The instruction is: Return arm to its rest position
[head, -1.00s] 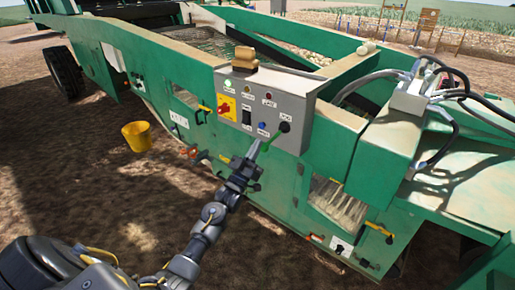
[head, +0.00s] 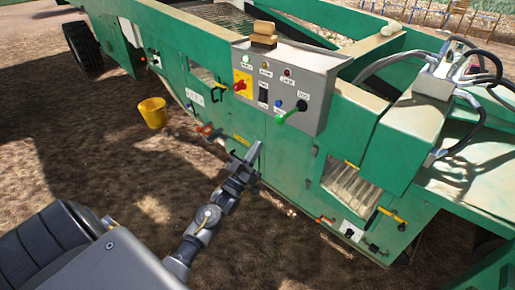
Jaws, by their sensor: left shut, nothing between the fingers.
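My left arm comes in from the lower left of the head view. Its gripper (head: 250,160) is shut and empty, in front of the green machine's side wall. It is below and left of the grey control box (head: 290,85) and apart from it. My right gripper is not in view.
The green machine (head: 400,190) fills the middle and right, with cables and a connector block (head: 440,80) on top. A yellow bucket (head: 152,113) stands on the soil to the left. Red and yellow handles stick out of the machine's side. Bare soil (head: 90,160) lies open at the left.

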